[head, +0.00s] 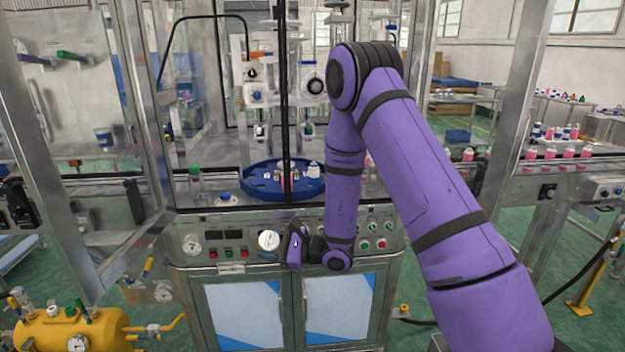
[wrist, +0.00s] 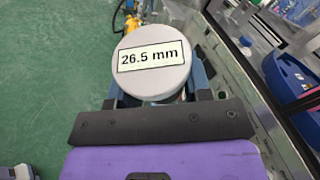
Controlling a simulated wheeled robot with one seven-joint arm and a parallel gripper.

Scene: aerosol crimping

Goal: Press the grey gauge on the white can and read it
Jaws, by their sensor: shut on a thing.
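My gripper (head: 285,245) is shut on the grey gauge, in front of the machine's control panel. The gauge's round pale face (head: 268,240) shows at the gripper's left in the head view. In the wrist view the grey gauge (wrist: 152,82) fills the space beyond my gripper, and its label reads "26.5 mm". The gauge is in the air, apart from the blue turntable. A white can (head: 313,171) stands upright on the blue turntable (head: 255,188), behind and above my gripper in the head view. The gauge's underside and my fingertips are mostly hidden.
A metal post stands in front of the turntable. The control panel (head: 205,258) has dials and buttons. A bottle with a blue cap (head: 226,199) and a green-capped bottle (head: 195,184) stand left of the turntable. A yellow tank (head: 55,335) is at lower left. Green floor lies below.

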